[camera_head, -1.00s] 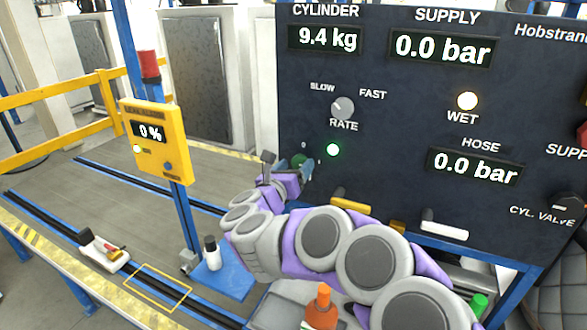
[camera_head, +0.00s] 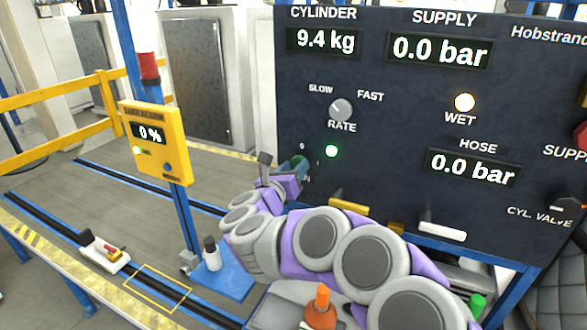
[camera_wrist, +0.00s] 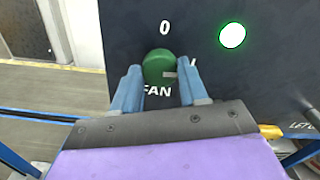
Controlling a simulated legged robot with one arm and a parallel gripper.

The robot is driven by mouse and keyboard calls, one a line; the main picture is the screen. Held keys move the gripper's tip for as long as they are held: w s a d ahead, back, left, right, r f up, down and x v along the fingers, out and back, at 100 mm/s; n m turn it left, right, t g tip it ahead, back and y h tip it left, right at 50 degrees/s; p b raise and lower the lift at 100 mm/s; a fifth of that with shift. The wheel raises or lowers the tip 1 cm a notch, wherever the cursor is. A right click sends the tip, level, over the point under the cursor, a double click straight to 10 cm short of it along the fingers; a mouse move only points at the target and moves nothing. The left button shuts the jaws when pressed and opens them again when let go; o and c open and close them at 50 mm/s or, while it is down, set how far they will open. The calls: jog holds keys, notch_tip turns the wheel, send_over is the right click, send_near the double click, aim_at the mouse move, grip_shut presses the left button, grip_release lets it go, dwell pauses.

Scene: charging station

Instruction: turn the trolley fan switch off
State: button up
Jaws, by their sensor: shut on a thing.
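The fan switch is a round green knob (camera_wrist: 158,66) on the dark panel, with "FAN" printed below it and "0" above it. A light mark on the knob's face lies toward its right side, where another label is partly covered by a finger. My gripper (camera_wrist: 160,88) has one blue finger on each side of the knob and is shut on it. In the head view my gripper (camera_head: 292,170) is at the panel's lower left, and the knob is mostly hidden behind it.
A lit green lamp (camera_wrist: 232,36) is right of the knob. The dark panel (camera_head: 400,130) also carries a rate dial (camera_head: 340,109), a lit wet lamp (camera_head: 464,102) and displays. A yellow box (camera_head: 155,145) on a blue post stands left, with open floor between.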

jog(key=n+p, duration=0.3)
jog(key=n, duration=0.1)
jog(key=shift+a+n, duration=0.1)
jog(key=shift+n, duration=0.3)
jog(key=n+p, duration=0.3)
jog(key=n, duration=0.1)
jog(key=shift+n, duration=0.3)
jog(key=shift+f+n+p, duration=0.15)
jog(key=shift+n+p, duration=1.5)
jog(key=shift+n, duration=0.3)
jog(key=shift+f+n+p, duration=0.1)
jog(key=shift+n+p, duration=1.55)
jog(key=shift+n, duration=0.3)
jog(key=shift+f, duration=0.1)
jog(key=o, duration=0.7)
jog(key=shift+c, duration=0.2)
jog(key=o, duration=0.4)
jog(key=shift+a, duration=0.2)
